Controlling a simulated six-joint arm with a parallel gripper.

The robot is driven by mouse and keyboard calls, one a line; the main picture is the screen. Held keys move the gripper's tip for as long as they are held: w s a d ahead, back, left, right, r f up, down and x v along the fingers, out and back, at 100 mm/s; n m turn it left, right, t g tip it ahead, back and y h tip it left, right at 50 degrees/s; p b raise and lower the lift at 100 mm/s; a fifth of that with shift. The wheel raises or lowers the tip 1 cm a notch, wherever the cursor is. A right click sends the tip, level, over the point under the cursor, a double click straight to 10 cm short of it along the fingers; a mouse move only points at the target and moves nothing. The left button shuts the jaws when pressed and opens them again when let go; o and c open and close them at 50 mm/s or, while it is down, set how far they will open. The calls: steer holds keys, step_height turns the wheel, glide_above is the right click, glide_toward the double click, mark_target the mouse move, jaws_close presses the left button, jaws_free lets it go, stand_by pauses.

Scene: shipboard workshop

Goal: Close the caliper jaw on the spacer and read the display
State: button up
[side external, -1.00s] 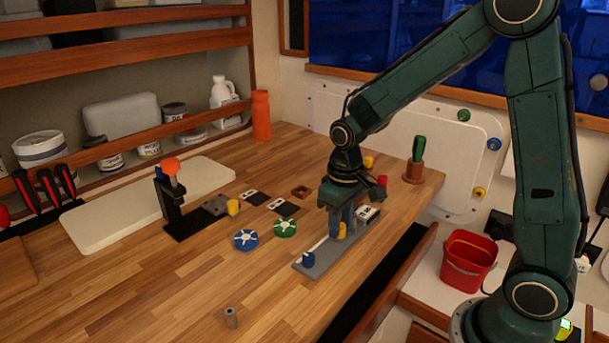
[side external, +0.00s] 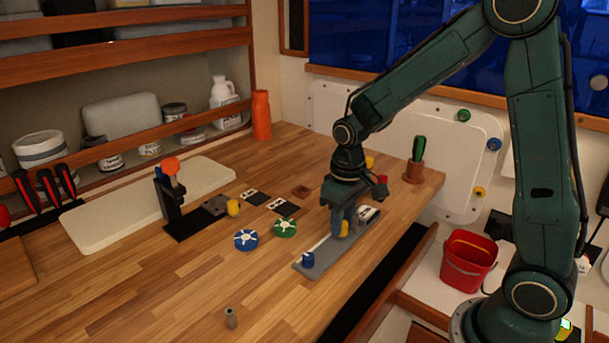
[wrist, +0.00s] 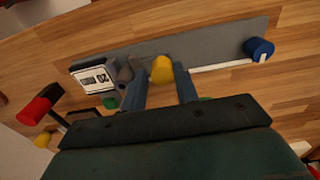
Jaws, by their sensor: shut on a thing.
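The caliper stands on a long grey plate (side external: 315,264) near the bench's right edge. Its white display (wrist: 92,78) shows a large "20" upside down in the wrist view; smaller marks are unreadable. The display also shows in the side view (side external: 368,214). My gripper (wrist: 160,88) is shut on the yellow jaw grip (wrist: 162,69), its blue-grey fingers on either side of it. A grey rounded piece (wrist: 122,70) sits between the yellow grip and the display; I cannot tell whether it is the spacer. A blue knob (side external: 308,260) caps the white rail's far end.
A blue disc (side external: 246,240) and a green disc (side external: 285,228) lie left of the caliper. A black stand with an orange knob (side external: 171,166) is farther left. The front-middle bench is mostly clear.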

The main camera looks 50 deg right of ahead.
mark_target(345, 223)
steer(key=o, duration=0.5)
steer(key=shift+s+a+f, duration=0.1)
steer(key=shift+s+f, duration=0.25)
steer(key=shift+f, duration=0.4)
steer(key=shift+c, duration=0.2)
steer(key=shift+r, duration=0.15)
steer(key=shift+w+r, duration=0.15)
steer(key=shift+r, duration=1.3)
steer(key=shift+w+r, duration=0.1)
steer(key=shift+r, duration=1.9)
steer(key=shift+s+r, duration=0.3)
steer(key=shift+r, duration=0.1)
steer(key=s+a+r+t, duration=0.2)
steer(key=s+r+t, duration=0.3)
steer(key=s+r, duration=0.4)
steer(key=s, duration=0.7)
steer(key=shift+s+a+r, duration=0.2)
steer(key=shift+s, duration=0.15)
